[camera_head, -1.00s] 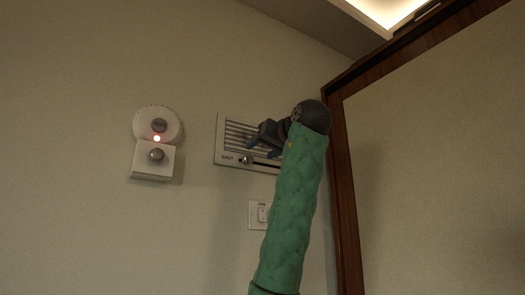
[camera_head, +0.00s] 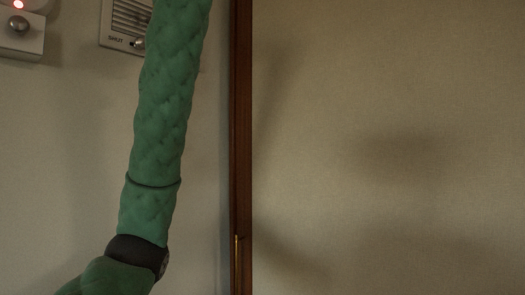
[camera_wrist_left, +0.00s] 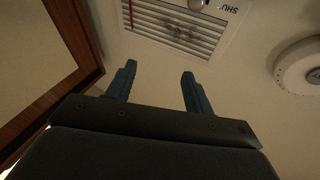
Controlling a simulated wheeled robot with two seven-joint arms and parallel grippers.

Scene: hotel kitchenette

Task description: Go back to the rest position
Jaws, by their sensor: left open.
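My left gripper (camera_wrist_left: 160,85) shows in the left wrist view with its two blue-grey fingers apart and nothing between them. A white slatted wall vent (camera_wrist_left: 172,28) with a knob lies beyond the fingertips, apart from them as far as I can tell. In the head view my green left arm rises in front of the wall, and its gripper is out of the picture above. The vent (camera_head: 122,22) shows there at the top, partly hidden behind the arm. My right gripper is in neither view.
A white wall device (camera_head: 22,38) with a knob and a red light is at the upper left, and its round part (camera_wrist_left: 300,65) shows in the wrist view. A dark wood frame (camera_head: 241,130) stands right of the arm, bordering a plain beige panel (camera_head: 390,150).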

